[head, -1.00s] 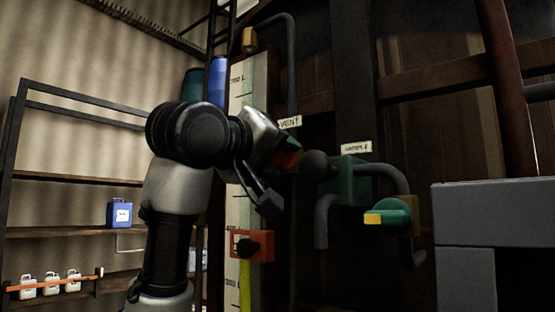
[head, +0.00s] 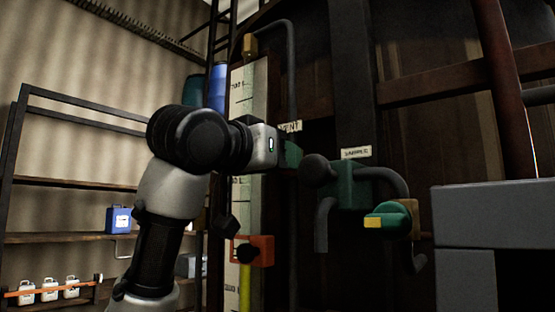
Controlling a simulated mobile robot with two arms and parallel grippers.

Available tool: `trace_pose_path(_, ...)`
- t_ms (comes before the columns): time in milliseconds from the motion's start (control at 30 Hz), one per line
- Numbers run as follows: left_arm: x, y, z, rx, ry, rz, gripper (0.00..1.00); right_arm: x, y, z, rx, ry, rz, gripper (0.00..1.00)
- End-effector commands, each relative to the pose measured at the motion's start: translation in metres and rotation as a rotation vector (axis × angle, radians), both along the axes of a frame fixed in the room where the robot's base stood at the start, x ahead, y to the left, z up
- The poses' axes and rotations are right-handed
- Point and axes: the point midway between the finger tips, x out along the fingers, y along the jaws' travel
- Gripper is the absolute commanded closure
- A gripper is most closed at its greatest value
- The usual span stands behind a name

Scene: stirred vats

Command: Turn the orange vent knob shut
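The white VENT label (head: 290,127) is partly covered by my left gripper (head: 268,148), which is at the vent fitting just below it. A green part of the vent fitting (head: 291,155) shows just right of the gripper. The orange vent knob itself is hidden behind the gripper. The fingers are hidden too, so I cannot tell whether they are open or shut on the knob. My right gripper is out of view.
Right of the vent is the SAMPLE valve (head: 349,187) with grey pipes and a green knob (head: 390,222) with a yellow mark. A tall level scale (head: 240,100) with an orange slider (head: 262,250) stands behind my arm. Grey blocks (head: 480,215) fill the lower right. Shelves stand left.

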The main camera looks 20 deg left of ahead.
Motion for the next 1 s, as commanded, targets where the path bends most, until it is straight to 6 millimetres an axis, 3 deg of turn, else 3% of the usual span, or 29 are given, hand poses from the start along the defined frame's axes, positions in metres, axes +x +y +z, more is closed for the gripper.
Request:
trace_pose_path(600, 0.0011, -0.0014, -0.0037, 0.044, -0.005, -0.001, 0.79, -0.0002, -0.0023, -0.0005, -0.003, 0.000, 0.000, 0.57)
trace_pose_path(633, 0.0011, -0.0014, -0.0037, 0.044, -0.005, -0.001, 0.52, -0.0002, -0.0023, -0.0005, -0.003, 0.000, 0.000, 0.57)
trace_pose_path(767, 0.0007, -0.0010, -0.0027, 0.042, -0.008, -0.001, 0.32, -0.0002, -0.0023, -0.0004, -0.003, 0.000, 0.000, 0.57)
trace_pose_path(1000, 0.0003, -0.0004, -0.0013, 0.040, -0.011, 0.000, 0.30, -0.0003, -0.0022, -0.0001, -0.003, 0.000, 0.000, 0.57)
